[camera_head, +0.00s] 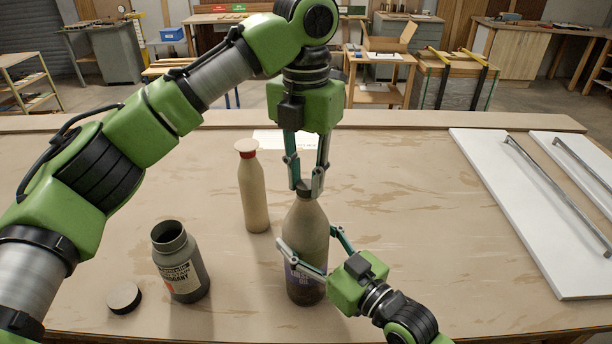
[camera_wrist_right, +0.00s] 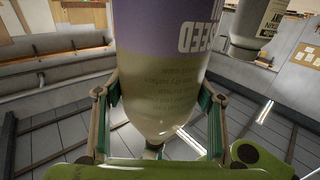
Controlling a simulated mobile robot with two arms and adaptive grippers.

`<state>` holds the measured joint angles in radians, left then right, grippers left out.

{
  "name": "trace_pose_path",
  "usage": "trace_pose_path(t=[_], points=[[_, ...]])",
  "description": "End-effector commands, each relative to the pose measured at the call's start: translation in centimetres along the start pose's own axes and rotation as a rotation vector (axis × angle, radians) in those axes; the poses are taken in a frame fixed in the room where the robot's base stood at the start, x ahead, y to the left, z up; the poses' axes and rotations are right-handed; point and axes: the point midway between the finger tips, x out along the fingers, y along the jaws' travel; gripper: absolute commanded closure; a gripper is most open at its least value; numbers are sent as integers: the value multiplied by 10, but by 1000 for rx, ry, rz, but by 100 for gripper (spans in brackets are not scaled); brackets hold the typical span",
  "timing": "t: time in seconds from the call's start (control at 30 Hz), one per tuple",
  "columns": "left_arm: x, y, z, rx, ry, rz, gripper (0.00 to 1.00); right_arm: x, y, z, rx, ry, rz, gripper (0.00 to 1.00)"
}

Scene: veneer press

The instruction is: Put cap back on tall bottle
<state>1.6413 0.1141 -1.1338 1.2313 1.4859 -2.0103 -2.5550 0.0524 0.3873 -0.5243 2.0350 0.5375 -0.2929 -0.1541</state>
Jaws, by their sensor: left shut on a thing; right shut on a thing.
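The tall bottle (camera_head: 307,225) stands upright on the table, grey-brown with a purple label; the label also shows upside down in the right wrist view (camera_wrist_right: 170,30). My right gripper (camera_head: 310,242) is shut around the bottle's body, a finger on each side. My left gripper (camera_head: 307,187) points straight down at the bottle's top and is shut on a small dark cap (camera_head: 306,194). The cap is at the bottle's mouth, in line with the neck. The fingers partly hide it, and I cannot tell whether it is seated.
On the wooden table (camera_head: 400,200), a slim beige bottle with a red-banded top (camera_head: 252,190) stands behind left. An open dark jar (camera_head: 182,265) stands at front left, beside a loose black lid (camera_head: 124,298). White panels with metal bars (camera_head: 525,215) lie at right.

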Motion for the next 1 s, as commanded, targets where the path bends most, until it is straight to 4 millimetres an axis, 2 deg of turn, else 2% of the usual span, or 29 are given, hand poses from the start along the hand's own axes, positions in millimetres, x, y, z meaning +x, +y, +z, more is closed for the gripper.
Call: trace_pose_path(t=[0.1,0.2,0.53,0.6,1.0], points=[[0,-1,0,167,-2,-3,84,0,0,1,-1,-3,-1,98],[0,-1,0,244,-2,-3,84,0,0,1,-1,-3,-1,98],[0,-1,0,272,-2,-3,84,0,0,1,-1,-3,-1,98],[0,-1,0,271,-1,-3,62,0,0,1,-1,-3,-1,98],[-5,0,0,268,-1,-1,61,0,0,1,0,-3,0,98]])
